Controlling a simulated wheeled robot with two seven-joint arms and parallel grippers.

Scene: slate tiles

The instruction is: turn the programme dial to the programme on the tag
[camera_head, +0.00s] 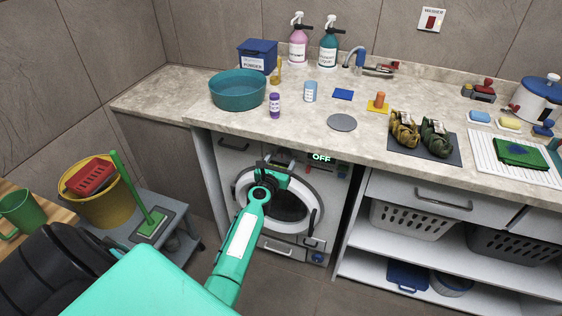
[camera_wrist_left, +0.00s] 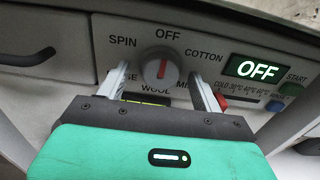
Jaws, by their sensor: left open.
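The washing machine (camera_head: 232,160) stands under the counter, and its display (camera_head: 321,158) reads OFF. In the left wrist view the programme dial (camera_wrist_left: 160,72) is a round grey knob. Its red mark points up at OFF, and the display (camera_wrist_left: 257,69) there also reads OFF. SPIN, COTTON and WOOL show around the dial; two other labels are partly covered by the fingers. My left gripper (camera_wrist_left: 156,80) is open, one finger on each side of the dial; contact cannot be told. In the head view my left gripper (camera_head: 272,170) hides the dial. No readable programme tag shows.
On the counter (camera_head: 205,95) are a teal basin (camera_head: 238,92), a pink bottle (camera_head: 298,45), a teal bottle (camera_head: 329,47) and bundles (camera_head: 404,133) on a dark mat. A yellow bucket (camera_head: 100,205) stands at left. A drawer handle (camera_wrist_left: 27,57) is left of the dial.

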